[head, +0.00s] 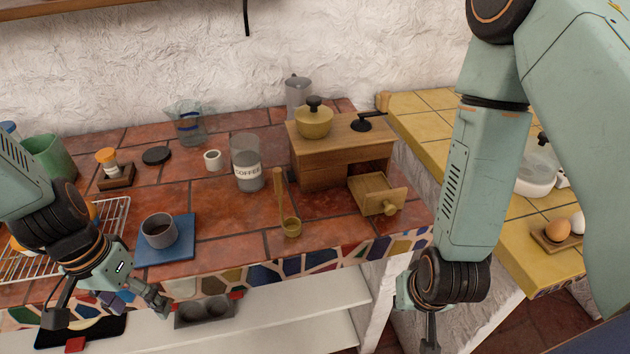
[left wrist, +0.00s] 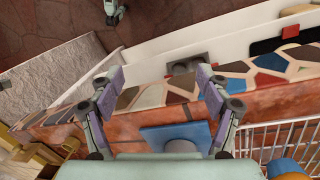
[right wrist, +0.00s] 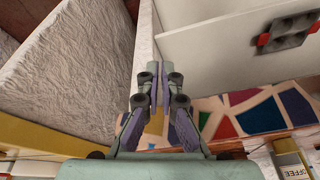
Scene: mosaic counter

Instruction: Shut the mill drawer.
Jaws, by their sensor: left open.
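The mill (head: 340,150) is a wooden box with a yellow domed lid and black crank, at the back right of the tiled counter. Its drawer (head: 371,190) stands pulled out toward the front, with a round knob on its face. My left gripper (head: 112,305) is open and empty at the counter's front edge, well left of the drawer. In the left wrist view its fingers (left wrist: 158,80) are spread wide. My right gripper (head: 430,338) hangs low, in front of and below the drawer. In the right wrist view its fingers (right wrist: 160,75) are together with nothing between them.
A wooden scoop (head: 281,200) stands left of the drawer, near the coffee jar (head: 247,175). A cup (head: 159,230) sits on a blue tile (head: 180,248). The wire rack (head: 110,215) is left.

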